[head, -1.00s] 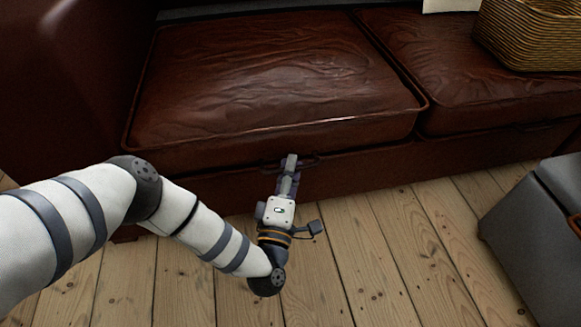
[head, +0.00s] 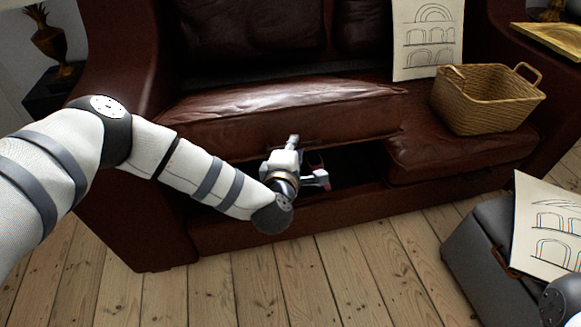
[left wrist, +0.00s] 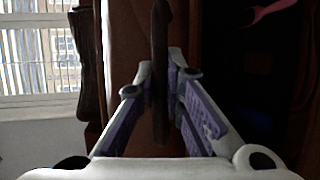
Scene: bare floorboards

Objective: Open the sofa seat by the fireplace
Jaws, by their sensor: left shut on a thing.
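The brown leather sofa seat (head: 290,105) on the left side of the sofa is raised at its front edge. A dark opening (head: 350,165) shows between it and the sofa's front base (head: 300,215). My left gripper (head: 292,142) is at the raised front edge, near its middle. In the left wrist view my left gripper (left wrist: 160,110) is shut on a dark handle (left wrist: 160,60) that runs between its fingers. The handle is hidden by the gripper in the head view. My right gripper is not in view.
A wicker basket (head: 490,100) stands on the right seat (head: 460,150), with a drawing sheet (head: 427,40) behind it. A grey box (head: 480,250) with another drawing (head: 550,225) stands at the right. The floorboards (head: 330,275) in front are clear.

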